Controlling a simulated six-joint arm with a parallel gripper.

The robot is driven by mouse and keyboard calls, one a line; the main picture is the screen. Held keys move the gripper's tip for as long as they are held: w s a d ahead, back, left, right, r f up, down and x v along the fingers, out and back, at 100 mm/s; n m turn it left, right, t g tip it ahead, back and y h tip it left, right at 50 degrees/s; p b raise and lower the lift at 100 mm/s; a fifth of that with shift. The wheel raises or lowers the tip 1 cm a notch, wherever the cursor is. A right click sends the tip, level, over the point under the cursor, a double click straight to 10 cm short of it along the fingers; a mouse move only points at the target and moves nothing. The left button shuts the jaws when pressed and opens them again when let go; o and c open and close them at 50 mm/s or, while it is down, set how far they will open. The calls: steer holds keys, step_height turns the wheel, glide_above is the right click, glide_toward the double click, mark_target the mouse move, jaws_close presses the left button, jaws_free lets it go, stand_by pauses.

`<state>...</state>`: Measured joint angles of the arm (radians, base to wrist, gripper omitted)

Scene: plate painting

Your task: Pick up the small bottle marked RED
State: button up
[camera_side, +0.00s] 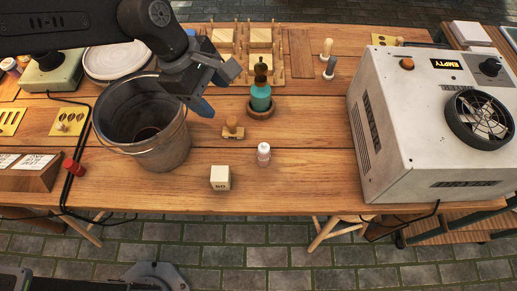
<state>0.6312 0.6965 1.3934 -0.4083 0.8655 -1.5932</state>
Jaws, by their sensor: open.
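A small white bottle (264,154) with a faint pinkish tint stands upright on the wooden table near the middle. Its marking is too small to read.
A metal bucket (165,150) stands left of the bottle. A pale block (220,178), a wooden stamp (233,130) and a teal bottle (261,97) in a dark dish are close by. A large white machine (400,160) fills the right. Table between bottle and machine is clear.

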steer(key=n, duration=0.2)
glide_toward(262, 145)
steer(key=shift+g, duration=0.4)
steer(key=x, duration=0.6)
steer(key=shift+w+a+f, duration=0.15)
steer(key=shift+w+f, duration=0.15)
steer(key=shift+w, duration=0.05)
steer(key=shift+x, duration=2.9)
steer(key=c, duration=0.9)
steer(key=shift+c, duration=0.4)
steer(key=shift+w+r, duration=0.1)
steer(key=shift+r, duration=0.1)
